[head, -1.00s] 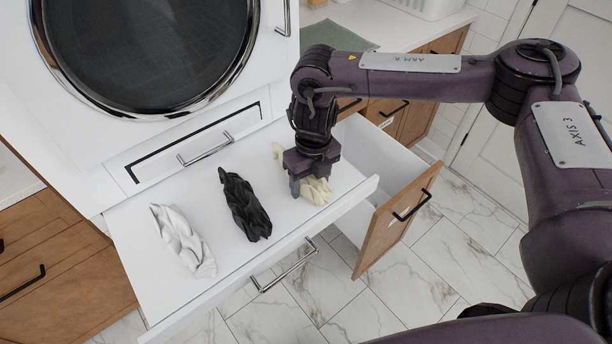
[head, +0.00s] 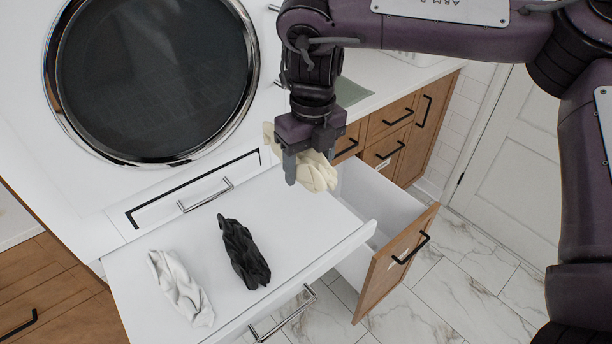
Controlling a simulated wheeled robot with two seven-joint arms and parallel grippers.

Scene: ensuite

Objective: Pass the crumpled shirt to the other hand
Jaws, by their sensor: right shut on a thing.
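My right gripper (head: 309,168) is shut on a cream crumpled shirt (head: 317,177) and holds it in the air above the right part of the white pull-out shelf (head: 310,225). The fingers hide part of the shirt, and its ends stick out on both sides. A black crumpled cloth (head: 243,254) lies on the shelf left of the gripper. A white crumpled cloth (head: 180,288) lies further left on the shelf. My left gripper is not in view.
A washing machine with a round dark door (head: 150,75) stands behind the shelf. An open wooden-fronted drawer (head: 395,262) stands right of the shelf. A counter with a green mat (head: 351,92) is behind. Marble floor (head: 470,290) is clear at the right.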

